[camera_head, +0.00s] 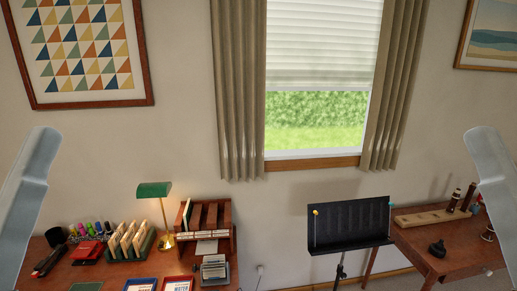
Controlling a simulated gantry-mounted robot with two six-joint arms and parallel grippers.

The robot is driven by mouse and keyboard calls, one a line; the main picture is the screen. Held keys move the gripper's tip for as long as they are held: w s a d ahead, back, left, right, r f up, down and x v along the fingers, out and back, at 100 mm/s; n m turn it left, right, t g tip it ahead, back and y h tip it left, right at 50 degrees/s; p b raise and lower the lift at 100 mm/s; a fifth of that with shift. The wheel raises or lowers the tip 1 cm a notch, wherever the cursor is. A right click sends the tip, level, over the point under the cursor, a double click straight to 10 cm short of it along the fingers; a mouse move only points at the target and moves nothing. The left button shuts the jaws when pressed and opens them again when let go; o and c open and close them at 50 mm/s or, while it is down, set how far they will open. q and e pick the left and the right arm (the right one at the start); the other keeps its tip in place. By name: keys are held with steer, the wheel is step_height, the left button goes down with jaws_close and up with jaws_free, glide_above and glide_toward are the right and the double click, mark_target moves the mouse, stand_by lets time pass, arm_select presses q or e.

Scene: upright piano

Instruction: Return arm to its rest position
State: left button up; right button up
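A pale grey-blue link of my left arm (28,195) stands upright at the left edge of the head view, with a rounded top end. A matching link of my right arm (492,185) stands at the right edge and leans slightly outward toward its lower end. Both run out of the picture. Neither gripper shows, so whether they are open or shut, and whether they hold anything, is hidden.
A wooden desk (117,270) at lower left bears a green lamp (154,190), a wooden sorter (221,215) and card racks. A black music stand (350,224) stands at centre right. A side table (455,249) is at right. The space between my arms is clear.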

arm_select(q)
step_height(320, 180, up, 17)
steer(key=p, duration=1.3)
arm_select(e)
step_height(320, 180, up, 17)
arm_select(q)
step_height(320, 180, down, 56)
steer(key=b, duration=5.5)
steer(key=shift+b, duration=0.35)
arm_select(e)
step_height(320, 180, down, 56)
